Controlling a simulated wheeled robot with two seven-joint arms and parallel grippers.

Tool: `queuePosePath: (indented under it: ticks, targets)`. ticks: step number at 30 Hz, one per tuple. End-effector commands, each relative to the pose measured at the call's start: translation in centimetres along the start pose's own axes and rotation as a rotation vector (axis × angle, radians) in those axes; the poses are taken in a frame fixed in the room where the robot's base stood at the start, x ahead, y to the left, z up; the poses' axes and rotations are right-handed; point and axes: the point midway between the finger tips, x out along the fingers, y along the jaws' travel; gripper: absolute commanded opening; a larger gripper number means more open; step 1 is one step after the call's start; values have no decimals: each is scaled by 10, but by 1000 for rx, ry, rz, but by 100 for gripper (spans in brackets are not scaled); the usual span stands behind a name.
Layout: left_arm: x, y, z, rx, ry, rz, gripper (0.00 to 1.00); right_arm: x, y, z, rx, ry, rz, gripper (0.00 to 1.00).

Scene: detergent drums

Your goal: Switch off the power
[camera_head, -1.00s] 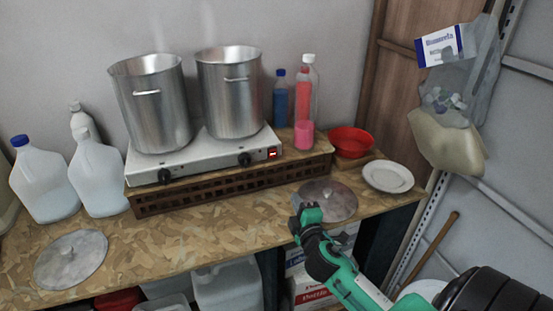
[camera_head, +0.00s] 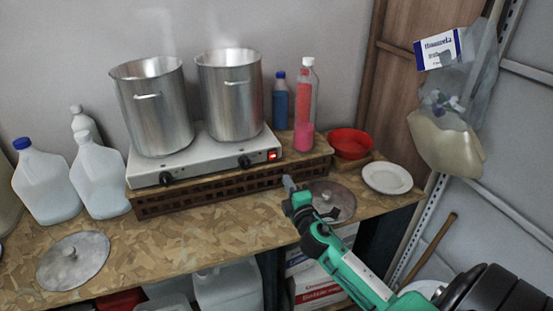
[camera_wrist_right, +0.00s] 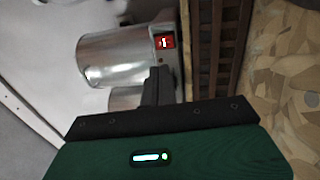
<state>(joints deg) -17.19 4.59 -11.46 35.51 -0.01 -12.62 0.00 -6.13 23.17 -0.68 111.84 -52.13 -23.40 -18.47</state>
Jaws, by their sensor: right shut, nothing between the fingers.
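A red lit power switch (camera_head: 272,156) is at the right end of the front face of the white two-burner hot plate (camera_head: 205,166). It also shows in the right wrist view as a red rocker switch (camera_wrist_right: 164,41), just past the fingertips. My right gripper (camera_head: 288,183) is shut and empty, in front of and below the switch in the head view. In the right wrist view its closed fingers (camera_wrist_right: 158,72) point toward the hot plate's front; I cannot tell that they touch it. My left gripper is not in view.
Two steaming steel pots (camera_head: 154,105) (camera_head: 230,95) stand on the hot plate, which rests on a brown lattice crate (camera_head: 225,186). Bottles (camera_head: 304,105), a red bowl (camera_head: 350,143) and a plate (camera_head: 387,178) are to the right. White jugs (camera_head: 98,178) and a lid (camera_head: 73,260) are left.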

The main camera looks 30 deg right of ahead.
Motion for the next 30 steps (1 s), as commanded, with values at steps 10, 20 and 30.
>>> queuePosePath:
  ticks: [10,20,30]
  targets:
    - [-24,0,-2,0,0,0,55,64,4,0,2,-1,0,0]
    - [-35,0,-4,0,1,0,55,98,1,0,1,0,0,0]
    - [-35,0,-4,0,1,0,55,101,0,0,1,1,0,0]
